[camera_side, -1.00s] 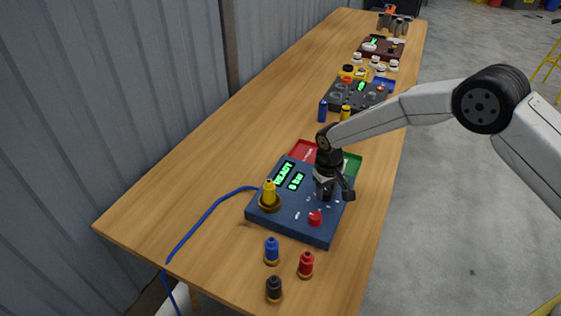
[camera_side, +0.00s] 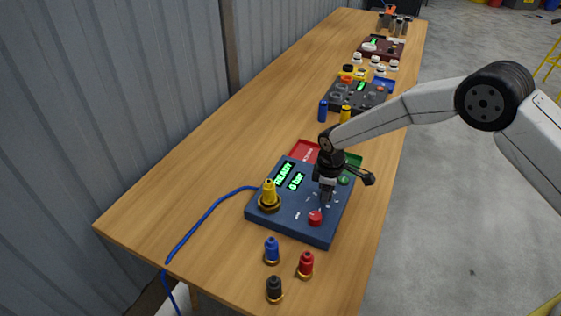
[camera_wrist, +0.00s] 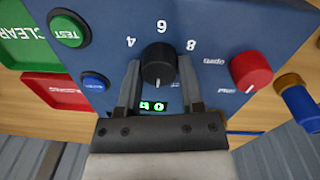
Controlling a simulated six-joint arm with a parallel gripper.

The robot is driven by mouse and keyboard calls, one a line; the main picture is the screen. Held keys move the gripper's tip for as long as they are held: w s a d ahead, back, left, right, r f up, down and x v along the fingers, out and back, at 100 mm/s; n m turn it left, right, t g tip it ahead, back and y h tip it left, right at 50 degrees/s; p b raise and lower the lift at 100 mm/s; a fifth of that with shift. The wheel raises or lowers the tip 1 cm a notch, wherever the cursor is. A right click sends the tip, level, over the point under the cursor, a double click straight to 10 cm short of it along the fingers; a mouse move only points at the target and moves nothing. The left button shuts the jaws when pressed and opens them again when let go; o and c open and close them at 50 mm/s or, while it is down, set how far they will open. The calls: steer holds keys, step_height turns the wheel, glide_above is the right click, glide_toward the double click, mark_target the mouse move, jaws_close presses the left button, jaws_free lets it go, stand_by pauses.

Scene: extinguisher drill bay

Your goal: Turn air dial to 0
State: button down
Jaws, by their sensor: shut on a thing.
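The air dial (camera_wrist: 158,63) is a black round knob on the blue panel (camera_side: 290,212). My gripper (camera_wrist: 157,88) is shut on it, one finger on each side. In the wrist view the dial's white mark points down the picture, away from the printed 6, with 4 and 8 to either side; the lower part of the scale is hidden by my gripper. In the side view my gripper (camera_side: 326,196) hides most of the dial. The panel's green display (camera_side: 290,178) reads READY and 0 bar.
A red knob (camera_wrist: 251,71) sits near the dial, and a green TEST button (camera_wrist: 68,28) and a blue button (camera_wrist: 95,83) are on the other side. A yellow fitting (camera_side: 269,195) with a blue hose stands on the panel. Blue, red and black fittings stand in front.

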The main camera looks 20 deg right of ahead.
stand_by(0.5)
steer(key=shift+c, duration=1.2)
jaws_free()
steer(key=shift+r, duration=0.1)
steer(key=shift+s+a+r, duration=0.1)
steer(key=shift+r, duration=1.8)
steer(key=shift+s+a+r, duration=0.1)
steer(key=shift+r, duration=1.75)
steer(key=shift+d+r, duration=0.1)
